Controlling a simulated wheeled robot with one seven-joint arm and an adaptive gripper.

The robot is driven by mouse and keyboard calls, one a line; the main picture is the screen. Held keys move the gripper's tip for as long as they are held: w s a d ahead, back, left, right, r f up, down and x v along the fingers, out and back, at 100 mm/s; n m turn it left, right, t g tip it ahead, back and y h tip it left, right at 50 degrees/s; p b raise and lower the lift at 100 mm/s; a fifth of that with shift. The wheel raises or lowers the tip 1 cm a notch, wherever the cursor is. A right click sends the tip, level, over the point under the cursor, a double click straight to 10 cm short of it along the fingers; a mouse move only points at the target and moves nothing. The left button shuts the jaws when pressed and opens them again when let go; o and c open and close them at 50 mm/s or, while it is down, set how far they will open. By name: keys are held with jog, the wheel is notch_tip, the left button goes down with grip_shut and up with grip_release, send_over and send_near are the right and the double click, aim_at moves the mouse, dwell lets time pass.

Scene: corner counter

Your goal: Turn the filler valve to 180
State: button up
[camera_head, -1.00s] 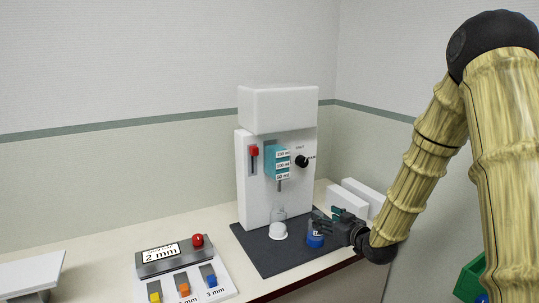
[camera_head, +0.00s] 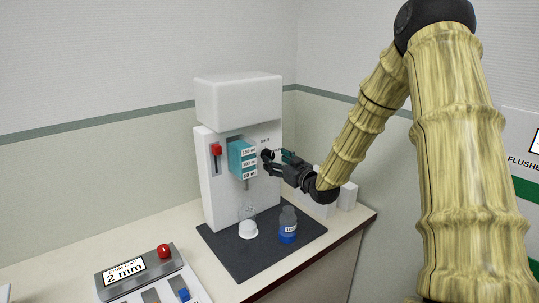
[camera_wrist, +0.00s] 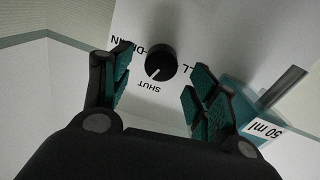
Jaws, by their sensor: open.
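The filler valve is a round black knob (camera_wrist: 161,62) on the white dispenser's front. In the wrist view its white mark points to the word SHUT, with DRAIN and a partly hidden FILL at the sides. No 180 shows around it. My gripper (camera_wrist: 160,82) is open, its teal-padded fingers on either side of the knob, without visible grip on it. In the head view my gripper (camera_head: 272,163) is in front of the panel at the knob (camera_head: 267,154), which it partly covers. The white dispenser (camera_head: 212,185) stands on a dark mat (camera_head: 240,262).
A teal volume block (camera_head: 235,156) labelled in ml is left of the knob, with a red slider (camera_head: 216,149) beyond. A button box (camera_head: 130,275) is at front left.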

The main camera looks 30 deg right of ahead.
aim_at(271, 157)
jog(key=shift+w+a+p, duration=0.1)
jog(key=shift+w+p, duration=0.35)
jog(key=shift+w, duration=1.55)
jog(key=shift+c, duration=0.3)
jog(key=c, duration=0.9)
